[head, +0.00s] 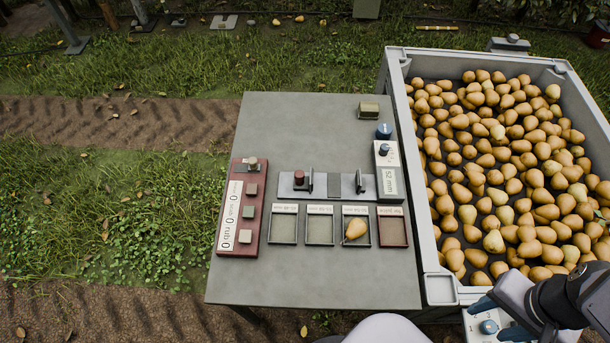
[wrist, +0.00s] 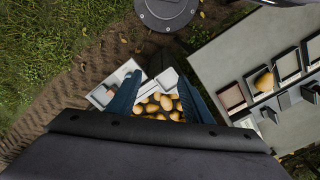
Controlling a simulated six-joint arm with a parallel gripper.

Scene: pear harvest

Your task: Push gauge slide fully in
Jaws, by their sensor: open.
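The gauge (head: 335,185) lies on the grey table in the head view, with a readout (head: 388,181) of 52 mm at its right end. Its slide has a dark red knob (head: 298,177) and an upright dark jaw plate (head: 310,181) at the left. A second dark plate (head: 360,182) stands near the readout, with a clear gap between the plates. My gripper (head: 498,318) is at the lower right of the head view, open and away from the gauge. In the wrist view its two blue fingers (wrist: 159,77) stand apart with nothing held; pears show beyond them.
A large grey crate (head: 431,240) full of pears stands right of the table. Four small trays line the table below the gauge; the third holds a pear (head: 356,229). A red counter panel (head: 236,212) lies at the left. The upper left of the table is clear.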

